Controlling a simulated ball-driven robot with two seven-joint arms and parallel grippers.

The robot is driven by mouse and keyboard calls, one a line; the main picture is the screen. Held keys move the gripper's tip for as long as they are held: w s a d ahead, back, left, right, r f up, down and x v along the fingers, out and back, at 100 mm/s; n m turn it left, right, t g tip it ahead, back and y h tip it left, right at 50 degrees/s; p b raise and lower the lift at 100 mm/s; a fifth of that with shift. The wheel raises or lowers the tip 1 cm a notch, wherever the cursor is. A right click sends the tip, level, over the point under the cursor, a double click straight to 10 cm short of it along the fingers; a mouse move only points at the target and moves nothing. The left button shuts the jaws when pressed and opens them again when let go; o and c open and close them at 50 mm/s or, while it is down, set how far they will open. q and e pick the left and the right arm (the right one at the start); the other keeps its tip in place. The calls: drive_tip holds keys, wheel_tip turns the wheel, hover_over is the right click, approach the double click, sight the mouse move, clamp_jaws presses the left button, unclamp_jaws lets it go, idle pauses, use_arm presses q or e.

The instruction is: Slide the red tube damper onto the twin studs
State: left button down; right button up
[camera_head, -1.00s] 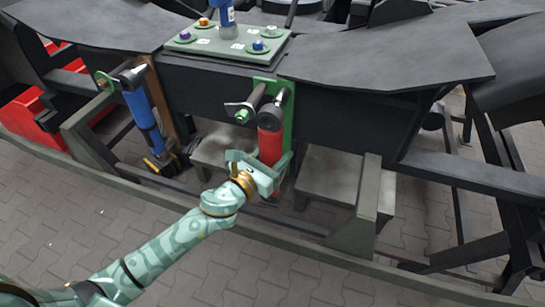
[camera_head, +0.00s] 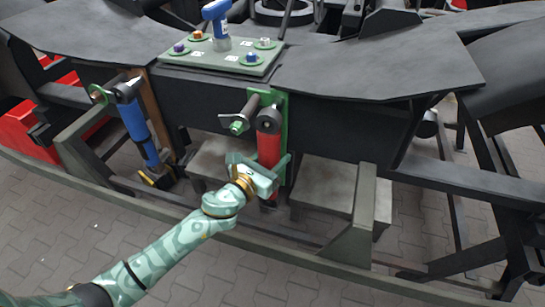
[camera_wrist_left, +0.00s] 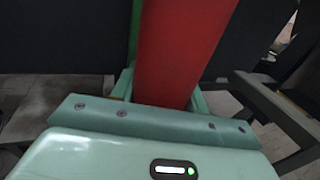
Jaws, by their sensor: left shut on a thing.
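The red tube damper (camera_head: 269,148) hangs nearly upright in front of a green bracket plate (camera_head: 283,105) on the dark bogie frame. Its dark top eye is beside a stud (camera_head: 240,125) with a green tip and a lever. Whether the eye sits around the second stud I cannot tell; the lower end is partly hidden by my gripper. My left gripper (camera_head: 270,175) is shut on the lower part of the red tube. In the left wrist view the tube (camera_wrist_left: 182,45) runs between my fingers (camera_wrist_left: 160,95). My right gripper is not in view.
A blue damper (camera_head: 137,130) stands to the left on the frame. A green-grey plate (camera_head: 210,60) with coloured knobs and a blue power tool (camera_head: 215,12) lies on top. A long frame rail (camera_head: 290,250) crosses below, with a grey post (camera_head: 358,215) on the right.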

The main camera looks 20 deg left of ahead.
use_arm(q)
drive_tip(key=c, duration=0.7)
unclamp_jaws()
drive_tip(key=shift+w+r, duration=0.15)
drive_tip(key=shift+r, duration=0.1)
drive_tip(key=shift+o, duration=0.2)
drive_tip(key=shift+f, duration=0.25)
drive_tip(key=b+v, duration=0.1)
drive_tip(key=v, duration=1.5)
drive_tip(key=shift+r, duration=0.2)
drive_tip(key=shift+s+f, duration=0.1)
drive_tip(key=shift+s, duration=0.2)
